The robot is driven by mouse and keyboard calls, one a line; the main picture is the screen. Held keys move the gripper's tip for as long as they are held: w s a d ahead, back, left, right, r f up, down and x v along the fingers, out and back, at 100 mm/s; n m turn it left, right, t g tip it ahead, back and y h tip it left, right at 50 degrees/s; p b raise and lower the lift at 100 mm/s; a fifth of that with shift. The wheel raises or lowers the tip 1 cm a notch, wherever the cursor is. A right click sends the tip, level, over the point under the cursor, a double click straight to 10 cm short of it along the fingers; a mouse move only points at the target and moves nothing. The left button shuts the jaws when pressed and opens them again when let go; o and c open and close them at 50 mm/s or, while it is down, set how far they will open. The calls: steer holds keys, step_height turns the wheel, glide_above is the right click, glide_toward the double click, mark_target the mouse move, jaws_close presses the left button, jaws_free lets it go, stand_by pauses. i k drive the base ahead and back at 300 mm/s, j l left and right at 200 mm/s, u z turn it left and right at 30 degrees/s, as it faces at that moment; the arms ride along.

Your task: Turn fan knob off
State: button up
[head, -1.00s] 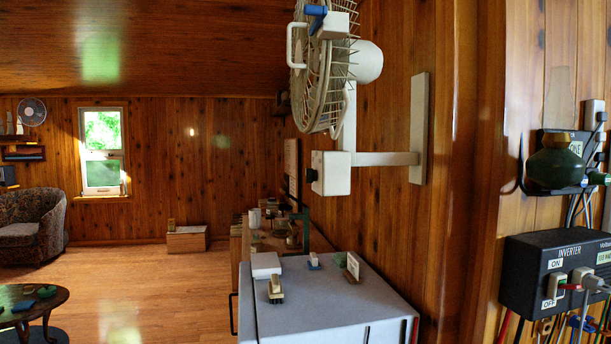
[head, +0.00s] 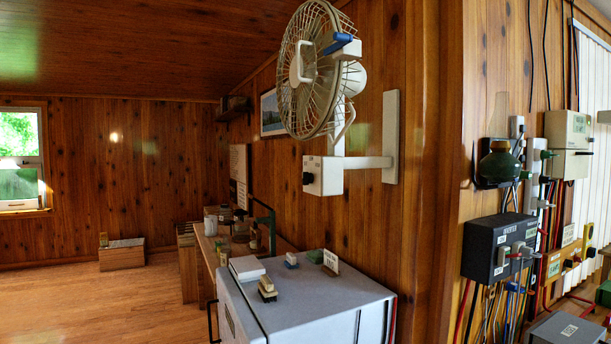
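A white wall fan (head: 318,70) with a wire cage is mounted on the wood wall in the head view, upper middle. Its white control box (head: 325,175) hangs below on the wall arm. A small dark fan knob (head: 308,178) sits on the box's left face; its setting is too small to read. A blue piece (head: 337,44) shows in front of the fan's upper right. My gripper is not visible in the head view.
A grey cabinet (head: 300,308) stands below the fan with small objects on top. A black inverter box (head: 498,247) with cables is on the right wall. Open wood floor (head: 95,305) lies at left.

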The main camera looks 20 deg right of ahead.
mark_target(307, 178)
steer(key=i+j+z, duration=0.2)
steer(key=j, duration=0.2)
steer(key=i+j+z, duration=0.2)
steer(key=j, duration=0.25)
steer(key=j+z, duration=0.2)
steer(key=j, duration=0.25)
steer(key=i+j+z, duration=0.2)
steer(key=j, duration=0.25)
steer(key=k, duration=0.1)
